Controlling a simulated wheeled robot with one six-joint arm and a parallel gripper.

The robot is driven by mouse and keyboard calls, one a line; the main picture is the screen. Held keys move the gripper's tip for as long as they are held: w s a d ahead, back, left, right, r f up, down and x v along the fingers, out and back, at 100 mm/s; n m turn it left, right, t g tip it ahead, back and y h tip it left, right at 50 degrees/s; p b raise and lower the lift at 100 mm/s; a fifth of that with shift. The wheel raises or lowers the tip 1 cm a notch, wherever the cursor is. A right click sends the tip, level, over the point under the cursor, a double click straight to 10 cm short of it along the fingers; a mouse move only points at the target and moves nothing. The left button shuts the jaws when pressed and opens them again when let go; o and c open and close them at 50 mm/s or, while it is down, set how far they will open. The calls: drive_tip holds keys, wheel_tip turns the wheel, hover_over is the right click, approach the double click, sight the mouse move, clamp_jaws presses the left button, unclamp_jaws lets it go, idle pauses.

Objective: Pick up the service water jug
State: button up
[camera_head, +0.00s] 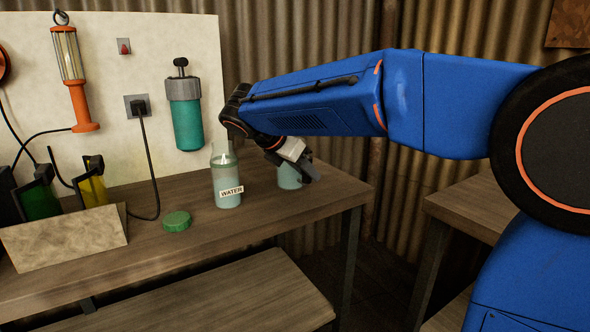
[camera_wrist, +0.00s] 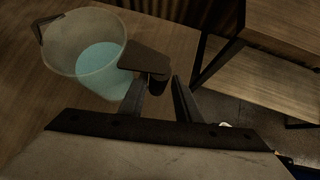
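A clear jug of teal water (camera_head: 287,178) stands upright on the bench near its right end, partly hidden by my gripper (camera_head: 309,170) in the head view. The wrist view looks down into the jug (camera_wrist: 84,38) at upper left, with its dark handle (camera_wrist: 146,58) reaching right. My gripper (camera_wrist: 165,93) has its two fingers apart, and the lower end of the handle appears in the gap between them. I cannot tell whether either finger touches it. A clear bottle labelled WATER (camera_head: 226,182) stands left of the jug, apart from it.
A green round lid (camera_head: 177,221) lies on the bench (camera_head: 262,213). A tilted board (camera_head: 65,238) with green and yellow items stands at left. A teal canister (camera_head: 186,118) and an orange lamp (camera_head: 77,80) hang on the wall panel. Another bench (camera_head: 470,207) stands right, across a gap.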

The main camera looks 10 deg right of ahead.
drive_tip(key=shift+x, duration=2.8)
drive_tip(key=shift+w+a+f, duration=0.1)
drive_tip(key=shift+w+a, duration=0.05)
drive_tip(key=shift+c, duration=0.2)
clamp_jaws()
